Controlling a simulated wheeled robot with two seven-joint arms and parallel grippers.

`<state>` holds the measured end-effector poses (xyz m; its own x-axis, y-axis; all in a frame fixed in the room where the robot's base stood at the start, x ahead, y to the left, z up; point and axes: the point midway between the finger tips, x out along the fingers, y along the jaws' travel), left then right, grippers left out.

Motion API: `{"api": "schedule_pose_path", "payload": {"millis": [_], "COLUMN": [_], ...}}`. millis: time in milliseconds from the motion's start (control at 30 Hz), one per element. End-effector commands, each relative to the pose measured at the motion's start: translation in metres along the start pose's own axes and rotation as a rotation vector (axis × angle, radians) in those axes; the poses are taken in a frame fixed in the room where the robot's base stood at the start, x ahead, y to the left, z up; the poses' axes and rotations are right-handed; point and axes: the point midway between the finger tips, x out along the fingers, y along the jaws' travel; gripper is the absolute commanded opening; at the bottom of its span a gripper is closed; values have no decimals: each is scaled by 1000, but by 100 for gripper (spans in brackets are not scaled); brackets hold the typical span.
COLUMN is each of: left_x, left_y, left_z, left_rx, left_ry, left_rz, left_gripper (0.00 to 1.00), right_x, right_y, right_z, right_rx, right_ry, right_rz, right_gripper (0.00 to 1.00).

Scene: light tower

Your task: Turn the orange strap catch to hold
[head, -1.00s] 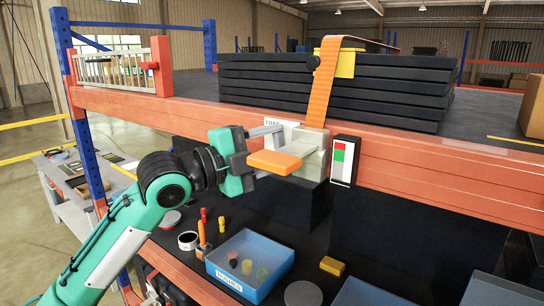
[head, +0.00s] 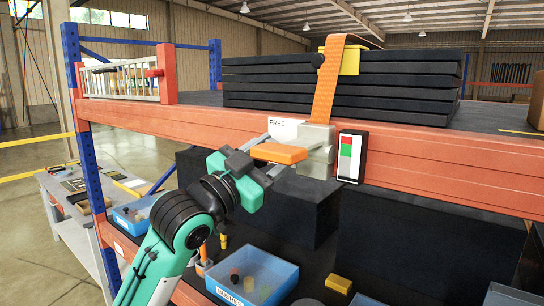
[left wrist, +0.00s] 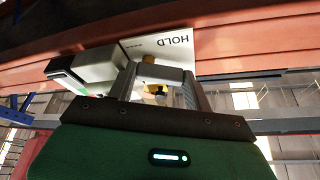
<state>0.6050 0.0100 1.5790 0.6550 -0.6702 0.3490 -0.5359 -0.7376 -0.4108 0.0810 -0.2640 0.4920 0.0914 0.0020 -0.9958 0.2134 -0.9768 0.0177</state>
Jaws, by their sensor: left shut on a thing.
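The orange strap catch handle (head: 278,153) sticks out to the left from its pale grey housing (head: 318,147) on the front of the orange beam. An orange strap (head: 328,80) runs up from the housing over the stack of black slabs. A white plate beside the housing reads FREE (head: 283,128) in the head view, and HOLD (left wrist: 172,42) shows in the left wrist view. My left gripper (head: 260,166) is at the handle's left end, shut on it. Its fingers (left wrist: 158,85) hide much of the grip in the wrist view. My right gripper is not in view.
A panel with red and green fields (head: 350,157) sits right of the housing. The black slabs (head: 265,90) lie on the upper deck. Blue bins (head: 290,278) and a yellow block (head: 338,284) stand on the lower shelf. A white rack (head: 120,80) stands at the upper left.

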Motion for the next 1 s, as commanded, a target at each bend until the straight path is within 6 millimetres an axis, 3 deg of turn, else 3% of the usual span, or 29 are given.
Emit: {"api": "schedule_pose_path", "payload": {"millis": [500,1000], "left_x": [-2,-2], "left_y": [4,4], "left_z": [4,5], "left_rx": [-336,-408], "left_ry": [-1,1], "left_rz": [-136,-168], "left_gripper": [28,28], "right_x": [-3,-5], "right_y": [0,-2], "right_z": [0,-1], "right_rx": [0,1], "right_ry": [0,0], "right_rz": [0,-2], "right_gripper": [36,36]}}
